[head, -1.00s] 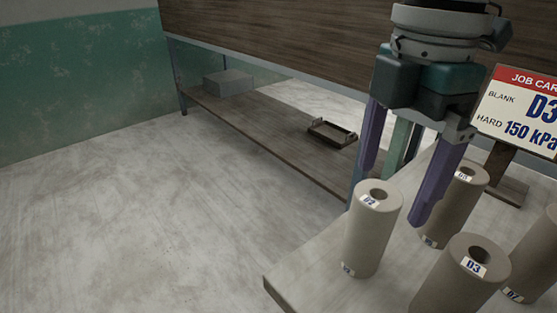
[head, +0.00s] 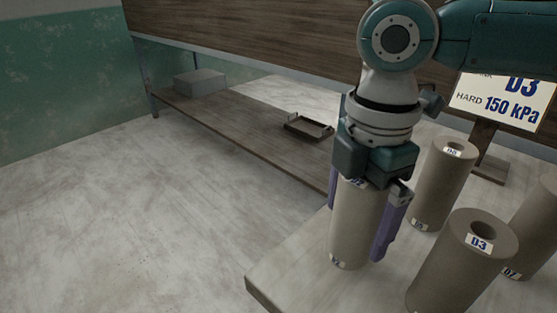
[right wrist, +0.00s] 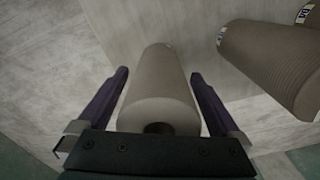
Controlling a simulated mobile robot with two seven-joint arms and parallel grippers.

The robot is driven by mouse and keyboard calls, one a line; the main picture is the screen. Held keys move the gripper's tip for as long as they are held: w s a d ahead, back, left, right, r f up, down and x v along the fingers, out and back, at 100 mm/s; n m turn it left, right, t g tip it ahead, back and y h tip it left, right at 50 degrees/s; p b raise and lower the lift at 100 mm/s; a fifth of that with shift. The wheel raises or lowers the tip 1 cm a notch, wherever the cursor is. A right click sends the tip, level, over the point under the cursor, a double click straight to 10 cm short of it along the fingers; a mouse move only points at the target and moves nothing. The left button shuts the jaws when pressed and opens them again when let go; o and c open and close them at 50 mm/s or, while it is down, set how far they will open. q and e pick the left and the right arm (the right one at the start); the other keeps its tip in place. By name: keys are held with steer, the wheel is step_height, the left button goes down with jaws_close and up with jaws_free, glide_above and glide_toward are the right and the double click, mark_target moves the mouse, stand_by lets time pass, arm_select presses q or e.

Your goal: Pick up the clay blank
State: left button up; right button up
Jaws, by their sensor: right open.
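Grey clay blanks, upright cylinders with a hole in the top, stand on a pale table. The blank labelled D3 (head: 455,265) is at the front right, apart from my gripper. My right gripper (head: 354,234) points down, open, over the leftmost blank (head: 348,225). Its purple fingers are on either side of that blank, whose label is partly hidden and hard to read. In the right wrist view this blank (right wrist: 160,88) lies between the fingers (right wrist: 160,72), with a gap visible at each side. My left gripper is not in view.
Another blank (head: 443,185) stands behind D3, and one (head: 537,230) at the right edge. The job card (head: 510,98) reads D3, HARD 150 kPa. The table's left edge (head: 275,280) is near the leftmost blank. A tray (head: 308,127) and a grey box (head: 200,82) sit on a low shelf.

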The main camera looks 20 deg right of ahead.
jaws_close()
stand_by(0.8)
